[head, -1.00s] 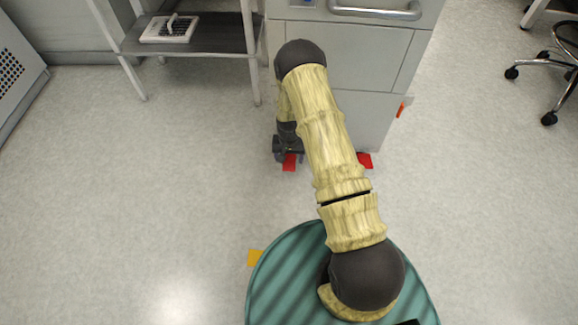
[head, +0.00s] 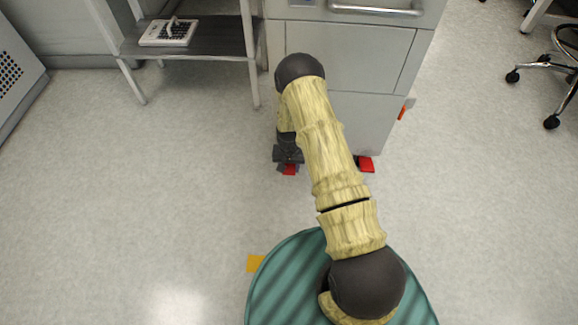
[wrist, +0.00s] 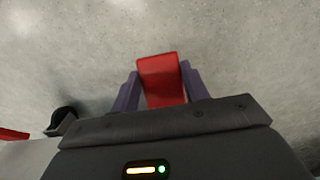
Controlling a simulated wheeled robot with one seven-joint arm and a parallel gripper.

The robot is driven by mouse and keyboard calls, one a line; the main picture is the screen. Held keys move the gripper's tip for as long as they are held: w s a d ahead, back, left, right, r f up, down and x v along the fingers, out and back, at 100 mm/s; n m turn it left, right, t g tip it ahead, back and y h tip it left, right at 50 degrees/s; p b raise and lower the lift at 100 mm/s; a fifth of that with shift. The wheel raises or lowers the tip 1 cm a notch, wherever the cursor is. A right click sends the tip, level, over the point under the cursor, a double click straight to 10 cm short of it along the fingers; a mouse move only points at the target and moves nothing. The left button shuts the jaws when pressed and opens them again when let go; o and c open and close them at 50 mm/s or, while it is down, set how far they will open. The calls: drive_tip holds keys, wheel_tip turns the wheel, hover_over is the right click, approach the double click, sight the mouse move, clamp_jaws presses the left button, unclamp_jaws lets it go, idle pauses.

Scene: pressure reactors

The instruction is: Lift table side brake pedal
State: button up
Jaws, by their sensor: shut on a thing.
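In the wrist view a red brake pedal (wrist: 161,80) lies between the two fingers of my gripper (wrist: 160,85), which is shut on it. The pedal's far end sticks out past the fingertips. In the head view my gripper (head: 288,158) is low by the bottom left corner of the grey cabinet, and a small red part of this pedal (head: 290,170) shows below it. A second red pedal (head: 366,164) is at the cabinet's right bottom corner, away from my gripper.
The grey cabinet (head: 365,60) with a metal handle (head: 375,10) stands behind my arm. A dark-shelved table (head: 215,40) is to its left. A black wheeled chair (head: 560,60) is at the right. Open floor (head: 150,200) lies left and right.

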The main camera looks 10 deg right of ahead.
sight(289, 168)
drive_tip(key=shift+r+g+p, duration=0.35)
drive_tip(key=shift+g+p, duration=0.2)
drive_tip(key=shift+g, duration=0.05)
drive_tip(key=o, duration=1.4)
drive_tip(key=shift+r, duration=0.1)
wheel_tip(289, 168, up, 10)
drive_tip(key=p, duration=0.5)
drive_tip(key=shift+p, duration=0.4)
